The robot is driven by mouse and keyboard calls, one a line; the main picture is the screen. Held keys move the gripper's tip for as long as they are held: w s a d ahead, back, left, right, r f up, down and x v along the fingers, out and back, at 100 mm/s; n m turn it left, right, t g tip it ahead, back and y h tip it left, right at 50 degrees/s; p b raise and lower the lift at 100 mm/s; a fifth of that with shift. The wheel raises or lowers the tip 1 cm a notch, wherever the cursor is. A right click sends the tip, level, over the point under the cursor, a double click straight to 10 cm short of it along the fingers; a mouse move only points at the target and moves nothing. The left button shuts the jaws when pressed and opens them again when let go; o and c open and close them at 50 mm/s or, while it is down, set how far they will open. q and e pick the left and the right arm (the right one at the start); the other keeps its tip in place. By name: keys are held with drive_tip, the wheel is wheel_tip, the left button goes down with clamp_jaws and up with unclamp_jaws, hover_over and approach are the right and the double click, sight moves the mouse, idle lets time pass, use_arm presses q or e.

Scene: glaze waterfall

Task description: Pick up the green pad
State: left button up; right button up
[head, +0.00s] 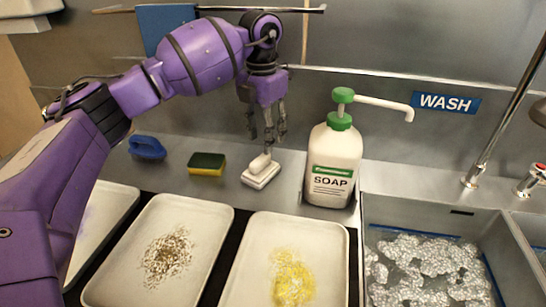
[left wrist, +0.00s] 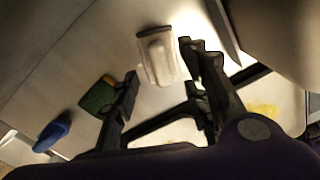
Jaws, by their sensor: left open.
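The green pad (head: 207,161) is a dark green scouring layer on top of a yellow sponge. It lies on the steel counter between a blue brush and a white scrubber. In the left wrist view the green pad (left wrist: 98,95) shows at the left, partly behind a finger. My left gripper (head: 268,138) points down above the white scrubber (head: 261,172), to the right of the pad. In the left wrist view my left gripper (left wrist: 160,85) is open with nothing between its fingers. My right gripper is in neither view.
A blue brush (head: 147,148) lies left of the pad. A soap bottle (head: 333,165) stands right of the scrubber. Trays with brown crumbs (head: 205,212) and yellow residue (head: 335,235) lie in front. A sink (head: 375,215) with foam is at the right. The wall stands behind the counter.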

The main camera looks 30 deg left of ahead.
sight(260, 158)
use_arm(q)
drive_tip(key=shift+a+f, duration=0.1)
drive_tip(key=shift+f, duration=0.2)
drive_tip(key=shift+s+f, duration=0.3)
drive_tip(key=shift+f, duration=0.35)
drive_tip(key=shift+s+f, duration=0.3)
drive_tip(key=shift+f, duration=0.3)
wheel_tip(260, 158, down, 4)
drive_tip(key=shift+a+r+p, duration=0.1)
drive_tip(key=shift+r+p, duration=0.05)
drive_tip(key=shift+p, duration=0.2)
drive_tip(key=shift+f, duration=0.3)
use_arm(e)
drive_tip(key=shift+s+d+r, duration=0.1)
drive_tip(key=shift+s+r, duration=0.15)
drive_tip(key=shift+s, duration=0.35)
use_arm(q)
drive_tip(key=shift+c, duration=0.3)
clamp_jaws()
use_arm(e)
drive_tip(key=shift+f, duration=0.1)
